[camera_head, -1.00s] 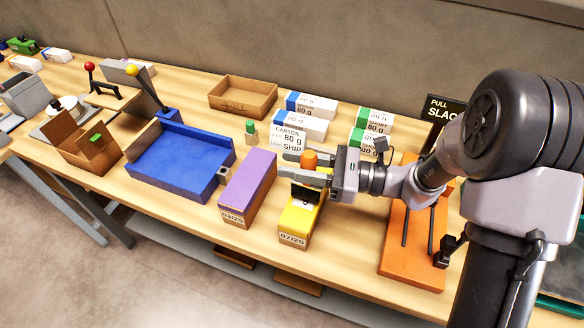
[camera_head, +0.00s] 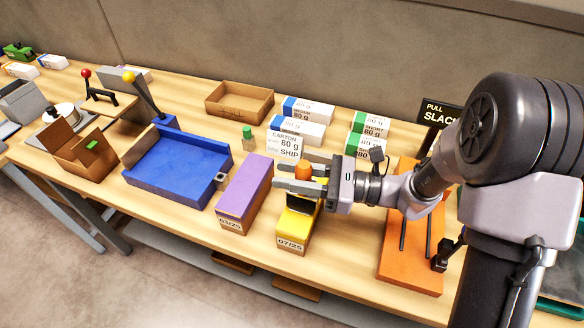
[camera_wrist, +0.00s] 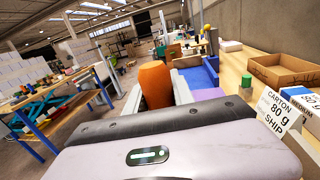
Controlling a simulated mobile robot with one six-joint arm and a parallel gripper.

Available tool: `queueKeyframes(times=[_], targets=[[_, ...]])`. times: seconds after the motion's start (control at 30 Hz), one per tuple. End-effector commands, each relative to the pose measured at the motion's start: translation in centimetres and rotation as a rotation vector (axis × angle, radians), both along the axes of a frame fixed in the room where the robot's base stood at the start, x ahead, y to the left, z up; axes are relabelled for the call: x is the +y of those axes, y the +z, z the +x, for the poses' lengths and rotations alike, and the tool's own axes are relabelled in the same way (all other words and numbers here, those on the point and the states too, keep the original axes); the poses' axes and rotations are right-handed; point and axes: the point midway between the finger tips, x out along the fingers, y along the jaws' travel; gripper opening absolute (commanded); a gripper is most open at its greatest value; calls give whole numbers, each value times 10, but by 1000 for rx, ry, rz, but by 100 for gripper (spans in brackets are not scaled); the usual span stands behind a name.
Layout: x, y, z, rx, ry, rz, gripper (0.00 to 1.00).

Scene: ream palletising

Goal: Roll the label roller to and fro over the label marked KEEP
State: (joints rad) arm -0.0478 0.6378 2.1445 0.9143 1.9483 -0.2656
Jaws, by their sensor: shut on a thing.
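My gripper (camera_head: 296,178) is shut on the label roller, whose orange handle (camera_head: 303,170) stands up between the fingers. The handle also shows in the wrist view (camera_wrist: 155,83). The roller's dark lower part (camera_head: 301,203) is at the top of the yellow box (camera_head: 297,223); I cannot tell whether it touches. The yellow box has a white label reading 07/25 (camera_head: 291,243) on its near end. The purple box (camera_head: 246,188) to its left has a label reading 03/25 (camera_head: 230,223). No label reading KEEP is legible; the yellow box's top is partly hidden by the gripper and roller.
A blue tray (camera_head: 222,182) lies left of the purple box. A carton sign (camera_head: 285,144) and white paper reams (camera_head: 308,110) stand behind the gripper. A small green-capped bottle (camera_head: 248,137) stands behind the purple box. An orange board (camera_head: 411,275) with dark rods lies to the right.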

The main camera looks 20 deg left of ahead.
Motion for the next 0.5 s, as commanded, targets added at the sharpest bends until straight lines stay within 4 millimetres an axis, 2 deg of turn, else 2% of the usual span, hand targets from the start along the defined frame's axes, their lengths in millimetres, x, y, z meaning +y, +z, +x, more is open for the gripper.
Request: queueKeyframes(times=[0.2, 0.5], targets=[[1, 0, -10, 1, 0, 0, 0], [1, 0, -12, 1, 0, 0, 0]])
